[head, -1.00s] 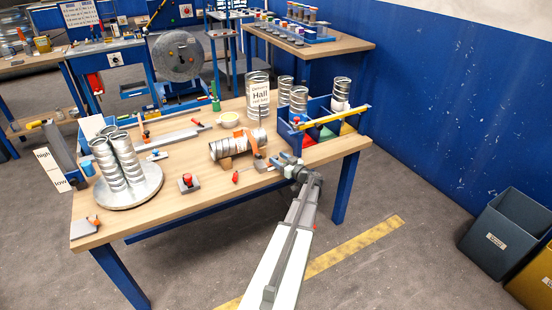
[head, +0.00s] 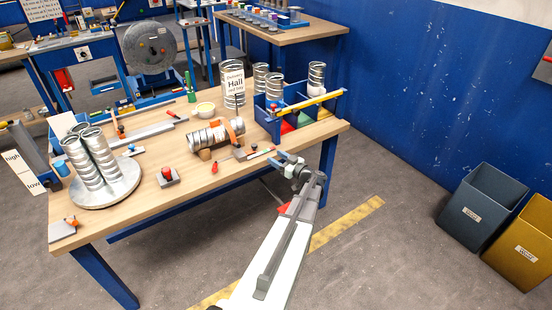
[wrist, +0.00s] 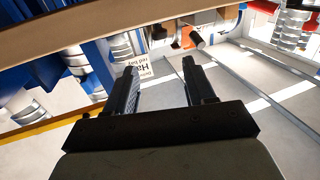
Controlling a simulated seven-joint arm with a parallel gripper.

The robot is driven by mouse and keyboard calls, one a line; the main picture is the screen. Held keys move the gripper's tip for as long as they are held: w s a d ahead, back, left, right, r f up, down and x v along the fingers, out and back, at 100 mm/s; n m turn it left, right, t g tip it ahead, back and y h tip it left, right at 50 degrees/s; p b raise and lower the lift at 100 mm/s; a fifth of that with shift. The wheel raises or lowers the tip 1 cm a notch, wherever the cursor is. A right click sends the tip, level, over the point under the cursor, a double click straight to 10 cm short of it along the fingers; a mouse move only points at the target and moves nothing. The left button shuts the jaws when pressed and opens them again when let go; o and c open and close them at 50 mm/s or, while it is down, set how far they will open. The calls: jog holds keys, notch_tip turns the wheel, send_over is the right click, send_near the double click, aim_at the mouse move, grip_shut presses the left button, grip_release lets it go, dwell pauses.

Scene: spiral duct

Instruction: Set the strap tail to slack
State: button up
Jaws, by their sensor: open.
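A silvery spiral duct (head: 204,138) lies on the workbench (head: 150,190), on a brown support. An orange strap (head: 237,128) wraps its right end. The strap's tail is too small to tell apart from the rest, so its slackness cannot be told. A grey block (head: 240,154) sits just in front of the strap. My gripper (head: 281,157) is at the bench's front right edge, right of the duct and apart from it. In the wrist view my gripper (wrist: 163,80) is open, with nothing between its fingers; an orange piece (wrist: 182,38) shows beyond them.
A blue divided bin (head: 268,125) with a yellow bar stands close behind my gripper. Duct pieces stand on a round plate (head: 107,196) at the left. A "Hall" sign (head: 234,82) stands behind the strapped duct. Floor right of the bench is clear up to two waste bins (head: 475,205).

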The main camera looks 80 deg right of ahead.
aim_at(254, 148)
jog(key=shift+w+d+r+y, duration=0.15)
jog(key=shift+w+d+y, duration=0.05)
jog(key=shift+d+y, duration=0.1)
jog(key=c, duration=0.3)
jog(key=d+r+g+y, duration=0.1)
jog(key=y, duration=0.1)
jog(key=w+d+r+g+y, duration=0.1)
jog(key=d, duration=0.1)
jog(key=d+r+g+y, duration=0.1)
jog(key=y, duration=0.1)
jog(key=shift+w+d+r+m+y, duration=0.2)
jog(key=shift+w+m+y, duration=0.1)
jog(key=shift+m, duration=0.1)
grip_shut()
jog(key=s+d+r+m+g+y, duration=0.2)
jog(key=s+d+r+m+g, duration=0.1)
jog(key=d+r+m+g, duration=0.15)
jog(key=shift+n+g, duration=0.25)
jog(key=shift+g, duration=0.1)
jog(key=x, duration=0.9)
jog(key=shift+w+a+f, duration=0.15)
jog(key=shift+f, duration=0.15)
jog(key=shift+w+a+r, duration=0.15)
jog(key=shift+w+a, duration=0.55)
jog(key=shift+w, duration=0.25)
jog(key=shift+w+a, duration=0.3)
jog(key=shift+w, duration=0.4)
